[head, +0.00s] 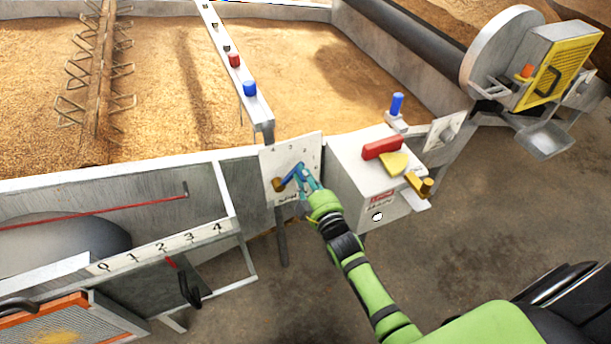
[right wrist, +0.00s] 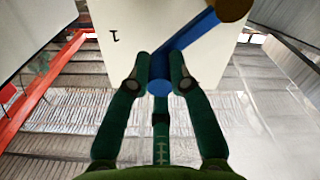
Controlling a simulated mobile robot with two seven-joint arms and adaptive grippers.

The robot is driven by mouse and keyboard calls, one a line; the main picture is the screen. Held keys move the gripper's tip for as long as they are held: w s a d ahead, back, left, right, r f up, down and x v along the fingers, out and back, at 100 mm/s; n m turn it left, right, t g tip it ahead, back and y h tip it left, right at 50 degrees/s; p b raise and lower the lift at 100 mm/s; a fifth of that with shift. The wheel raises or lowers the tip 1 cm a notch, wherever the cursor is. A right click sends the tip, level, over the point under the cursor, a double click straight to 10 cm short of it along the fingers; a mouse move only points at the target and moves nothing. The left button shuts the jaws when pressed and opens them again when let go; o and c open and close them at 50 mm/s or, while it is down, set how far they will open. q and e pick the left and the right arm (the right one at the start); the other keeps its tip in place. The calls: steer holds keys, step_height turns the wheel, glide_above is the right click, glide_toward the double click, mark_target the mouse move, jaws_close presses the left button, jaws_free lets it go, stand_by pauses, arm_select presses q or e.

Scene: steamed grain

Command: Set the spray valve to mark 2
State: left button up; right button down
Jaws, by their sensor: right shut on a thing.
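The spray valve is a white plate (head: 309,142) with small numerals and a blue lever (head: 293,175) on a brass pivot (head: 278,184). My right gripper (head: 306,183) is at the lever's free end, in front of the plate. In the right wrist view the lever (right wrist: 190,41) runs from the brass pivot (right wrist: 234,8) down to my right gripper (right wrist: 160,76), whose fingers are shut on its end. A "1" shows on the plate (right wrist: 113,60) left of the lever. Which mark the lever points to cannot be told. My left gripper is out of view.
A grey box (head: 345,170) with red and yellow parts stands right of the plate. A rail (head: 215,30) with red and blue knobs ends above it. A 0-to-4 scale (head: 200,238) is at lower left. Grain (head: 160,90) lies behind; bare floor (head: 480,220) is at right.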

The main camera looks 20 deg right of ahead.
steer(key=shift+r, duration=0.15)
steer(key=c, duration=1.1)
jaws_free()
steer(key=shift+a, duration=0.1)
steer(key=s, duration=1.2)
steer(key=shift+d, duration=0.25)
